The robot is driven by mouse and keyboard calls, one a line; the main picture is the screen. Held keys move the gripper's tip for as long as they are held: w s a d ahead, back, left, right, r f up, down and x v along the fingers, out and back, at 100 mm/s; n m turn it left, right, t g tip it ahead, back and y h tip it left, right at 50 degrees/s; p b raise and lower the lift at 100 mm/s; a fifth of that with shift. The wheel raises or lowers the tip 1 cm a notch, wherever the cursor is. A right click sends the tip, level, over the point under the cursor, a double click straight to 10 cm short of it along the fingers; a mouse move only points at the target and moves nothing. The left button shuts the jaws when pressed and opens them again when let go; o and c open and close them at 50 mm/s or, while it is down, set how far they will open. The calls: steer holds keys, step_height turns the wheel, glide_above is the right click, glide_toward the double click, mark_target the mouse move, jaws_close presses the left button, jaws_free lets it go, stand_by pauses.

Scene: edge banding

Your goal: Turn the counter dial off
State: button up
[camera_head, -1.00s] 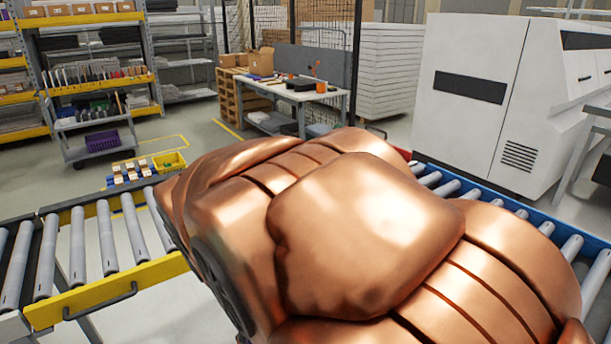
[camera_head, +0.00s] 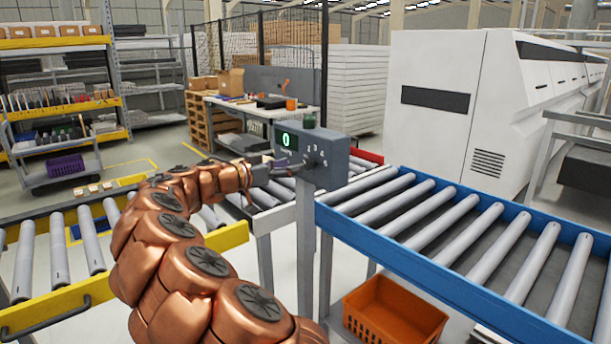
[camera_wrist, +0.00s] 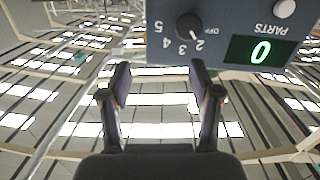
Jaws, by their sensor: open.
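The grey counter box (camera_head: 330,160) stands on a post between the conveyors in the head view, with a lit green 0 on its display. In the wrist view its face (camera_wrist: 225,12) appears upside down at the top. The black dial (camera_wrist: 187,25) has a white pointer mark, which seems to point at the 2, beside the OFF label. My gripper (camera_wrist: 160,75) is open and empty, its two fingers apart below the box face and short of the dial. In the head view my gripper (camera_head: 277,171) is at the box's left front, partly hidden by its small size.
A pale round button (camera_wrist: 284,8) sits above the display in the wrist view. A blue-framed roller conveyor (camera_head: 460,260) lies right of the box, and a yellow-framed one (camera_head: 130,275) lies left. An orange crate (camera_head: 395,315) is below. A white machine (camera_head: 440,100) stands behind.

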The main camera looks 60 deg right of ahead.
mark_target(306, 164)
steer(key=shift+t+h, duration=0.3)
steer(key=shift+h, duration=0.3)
steer(key=d, duration=0.2)
steer(key=d+f+p, duration=0.1)
steer(key=d, duration=0.2)
steer(key=w+d+f, duration=0.1)
steer(key=d, duration=0.2)
steer(key=shift+w+f+p, duration=0.1)
steer(key=shift+p, duration=0.25)
steer(key=shift+d+f, duration=0.1)
steer(key=shift+d, duration=0.6)
steer(key=shift+s, duration=0.2)
steer(key=c, duration=1.1)
